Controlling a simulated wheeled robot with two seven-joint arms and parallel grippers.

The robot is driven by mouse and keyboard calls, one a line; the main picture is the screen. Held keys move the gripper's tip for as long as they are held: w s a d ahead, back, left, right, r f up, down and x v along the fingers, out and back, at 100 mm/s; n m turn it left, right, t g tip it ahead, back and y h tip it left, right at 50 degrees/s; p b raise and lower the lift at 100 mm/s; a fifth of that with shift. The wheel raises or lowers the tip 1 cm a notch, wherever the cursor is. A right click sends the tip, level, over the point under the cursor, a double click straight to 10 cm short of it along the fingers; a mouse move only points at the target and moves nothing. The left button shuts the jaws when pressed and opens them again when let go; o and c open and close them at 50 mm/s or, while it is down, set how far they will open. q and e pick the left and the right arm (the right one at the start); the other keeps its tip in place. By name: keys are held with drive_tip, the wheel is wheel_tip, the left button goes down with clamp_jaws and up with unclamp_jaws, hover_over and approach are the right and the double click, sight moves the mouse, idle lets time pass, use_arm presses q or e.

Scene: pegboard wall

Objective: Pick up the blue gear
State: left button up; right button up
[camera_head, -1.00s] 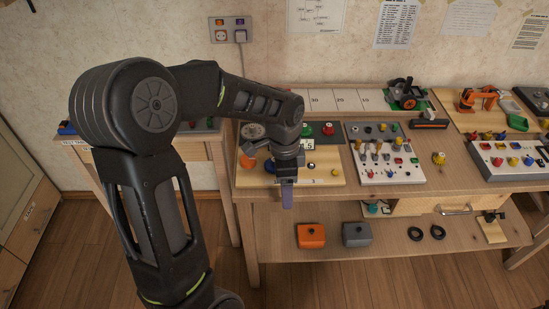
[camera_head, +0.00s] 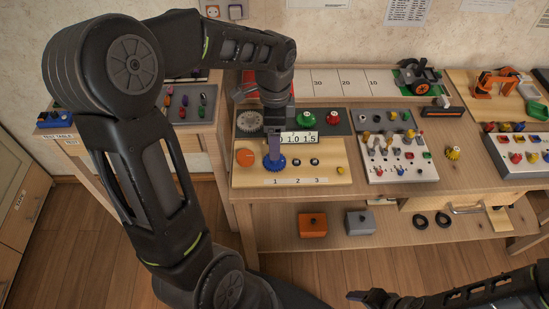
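The blue gear (camera_head: 270,164) sits on the pale wooden board (camera_head: 325,176) on the workbench, above the printed "1". My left gripper (camera_head: 275,153) points down directly over the gear, its fingers reaching the gear's top and hiding part of it. The fingers show edge-on, so I cannot tell whether they are open, shut or touching the gear. My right gripper (camera_head: 362,297) is low at the bottom edge, well away from the bench; its finger state is unclear.
An orange disc (camera_head: 244,157) lies just left of the gear, and small dark knobs (camera_head: 297,162) stand to its right. A grey gear (camera_head: 249,121) and a number display (camera_head: 299,137) are behind. A grey switch panel (camera_head: 400,160) stands to the right.

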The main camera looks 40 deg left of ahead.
use_arm(q)
drive_tip(key=shift+f, duration=1.1)
drive_tip(key=shift+s+f+p, duration=0.1)
drive_tip(key=shift+f+p, duration=0.2)
drive_tip(key=shift+f, duration=2.3)
drive_tip(key=shift+d, duration=0.1)
drive_tip(key=c, duration=1.4)
wheel_tip(320, 180, up, 10)
